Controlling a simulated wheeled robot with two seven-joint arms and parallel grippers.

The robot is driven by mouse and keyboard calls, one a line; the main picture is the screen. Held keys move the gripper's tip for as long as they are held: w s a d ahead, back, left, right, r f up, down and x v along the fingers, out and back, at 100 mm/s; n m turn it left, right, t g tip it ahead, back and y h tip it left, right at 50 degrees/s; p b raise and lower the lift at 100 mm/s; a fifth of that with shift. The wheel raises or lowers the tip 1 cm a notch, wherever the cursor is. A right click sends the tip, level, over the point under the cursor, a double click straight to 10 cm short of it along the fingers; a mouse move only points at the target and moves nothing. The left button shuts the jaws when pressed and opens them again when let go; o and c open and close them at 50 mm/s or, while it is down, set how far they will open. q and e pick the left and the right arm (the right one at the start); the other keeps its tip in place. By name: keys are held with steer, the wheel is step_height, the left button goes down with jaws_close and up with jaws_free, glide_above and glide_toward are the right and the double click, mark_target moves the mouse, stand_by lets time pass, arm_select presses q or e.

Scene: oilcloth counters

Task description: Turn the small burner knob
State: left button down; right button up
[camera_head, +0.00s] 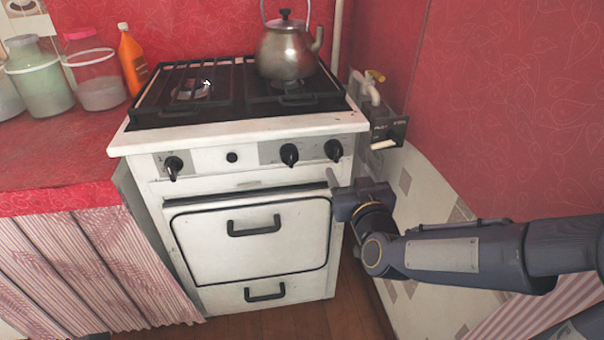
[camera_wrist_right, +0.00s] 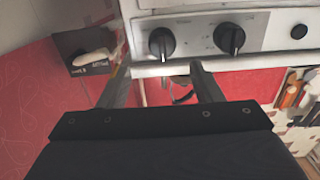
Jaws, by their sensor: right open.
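A white stove (camera_head: 232,133) has black knobs on its front panel. They are a left knob (camera_head: 173,167), a small round black button (camera_head: 232,157), a middle knob (camera_head: 289,154) and a right knob (camera_head: 333,150). The pictures do not show which is the small burner knob. My right gripper (camera_head: 331,179) is just below and in front of the right knob. In the right wrist view its two fingers (camera_wrist_right: 160,72) are apart and empty. The right knob (camera_wrist_right: 162,43) shows beyond the gap between them, with the middle knob (camera_wrist_right: 229,38) beside it. My left gripper is out of view.
A metal kettle (camera_head: 286,50) stands on the back right of the black grate (camera_head: 190,105). A dark socket box (camera_head: 388,130) is on the red wall close right of the stove. The oven door handle (camera_head: 254,229) sticks out below. Jars (camera_head: 40,80) and an orange bottle (camera_head: 131,60) stand left.

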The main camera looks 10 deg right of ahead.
mark_target(339, 156)
steer(key=w, duration=0.5)
steer(key=w+b, duration=0.1)
steer(key=w, duration=0.2)
steer(key=shift+w+a+f, duration=0.1)
steer(key=shift+w+a, duration=0.05)
steer(key=shift+a, duration=0.2)
steer(key=c, duration=0.9)
steer(key=shift+d+f+m+b, duration=0.1)
steer(key=shift+f+m+b, duration=0.1)
steer(key=shift+m+b, duration=1.65)
steer(key=shift+c, duration=0.2)
steer(key=m+b, duration=0.2)
steer(key=m, duration=0.1)
steer(key=shift+r+m+b, duration=0.1)
steer(key=shift+m+b, duration=0.75)
steer(key=shift+m, duration=0.1)
